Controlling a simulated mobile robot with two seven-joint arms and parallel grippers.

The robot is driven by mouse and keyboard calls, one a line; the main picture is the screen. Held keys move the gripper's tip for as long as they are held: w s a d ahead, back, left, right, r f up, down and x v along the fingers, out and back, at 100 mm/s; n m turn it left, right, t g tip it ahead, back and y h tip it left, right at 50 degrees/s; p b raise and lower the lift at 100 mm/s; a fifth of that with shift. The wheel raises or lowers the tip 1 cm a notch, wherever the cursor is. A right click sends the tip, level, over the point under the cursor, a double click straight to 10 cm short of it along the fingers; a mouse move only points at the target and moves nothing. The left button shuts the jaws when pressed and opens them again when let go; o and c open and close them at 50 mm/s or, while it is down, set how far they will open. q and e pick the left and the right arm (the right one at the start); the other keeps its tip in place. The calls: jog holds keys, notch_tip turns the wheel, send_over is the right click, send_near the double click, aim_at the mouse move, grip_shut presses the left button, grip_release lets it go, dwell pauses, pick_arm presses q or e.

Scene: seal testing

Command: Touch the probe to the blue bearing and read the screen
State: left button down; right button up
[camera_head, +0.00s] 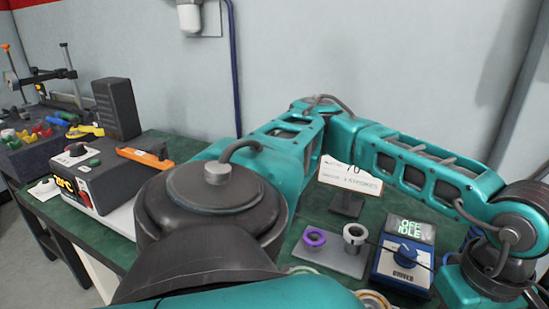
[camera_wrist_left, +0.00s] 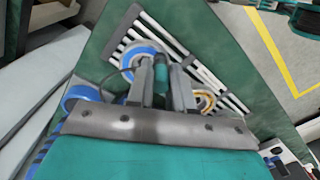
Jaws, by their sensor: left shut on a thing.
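In the left wrist view my left gripper (camera_wrist_left: 162,78) is shut on a slim dark-teal piece (camera_wrist_left: 161,60), which looks like the probe. Its tip is hidden, so I cannot tell whether it touches anything. A blue-rimmed bearing (camera_wrist_left: 130,56) lies on the rack beside the fingers, partly hidden by them. A second blue ring (camera_wrist_left: 78,95) lies left of the gripper. An orange-toned ring (camera_wrist_left: 206,101) is to its right. In the head view the screen (camera_head: 410,229) of the blue unit (camera_head: 401,268) reads "OFF IDLE". Neither gripper shows in the head view.
A rack of pale bars (camera_wrist_left: 190,60) lies on the green table. A grey plate (camera_head: 335,258) carries a purple ring (camera_head: 315,238) and a white ring (camera_head: 355,233). A sign card (camera_head: 349,179) stands behind it. A dark heater box (camera_head: 110,172) is at left.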

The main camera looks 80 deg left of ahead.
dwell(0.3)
pick_arm(q)
jog(key=c, duration=0.9)
grip_release()
jog(key=shift+r+p, duration=1.9)
jog(key=shift+r, duration=1.6)
